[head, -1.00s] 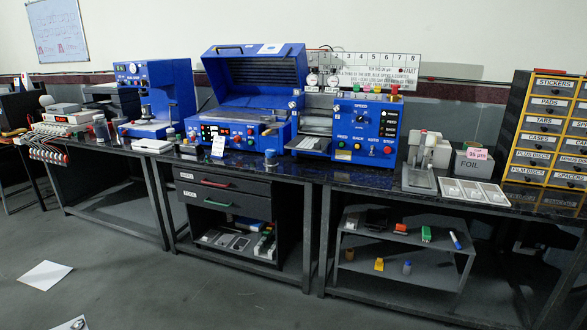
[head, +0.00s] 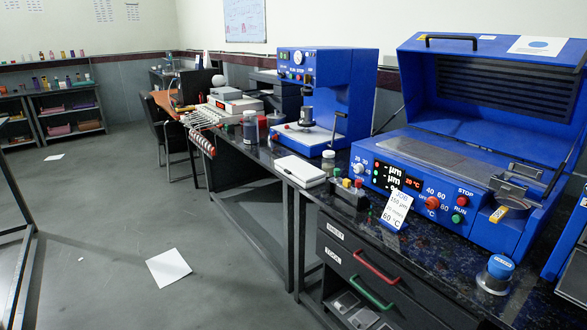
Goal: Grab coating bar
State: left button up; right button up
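A blue coating machine (head: 425,185) with its lid (head: 490,75) raised stands on the right of the bench. Its flat grey bed (head: 430,152) is bare on the left part. Dark metal blocks (head: 515,180) sit at the right end of the bed. A small part with an orange label (head: 500,212) lies at the machine's front right corner. I cannot tell for sure which of these is the coating bar. Neither of my grippers is in view.
A tented card (head: 396,210) reading 150 µm and 60 °C and a blue-capped jar (head: 496,274) stand at the bench front. A blue press (head: 330,100) and a white box (head: 300,171) are left. Paper (head: 168,268) lies on open floor.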

aim_at(342, 188)
jog(key=i+u, duration=0.4)
jog(key=i, duration=1.15)
jog(key=i+j+z, duration=0.1)
jog(key=i+z, duration=0.25)
jog(key=z, duration=0.15)
jog(key=i+j+z, duration=0.25)
jog(key=z, duration=0.2)
jog(key=i+j+z, duration=0.25)
jog(key=z, duration=0.25)
jog(key=j, duration=0.1)
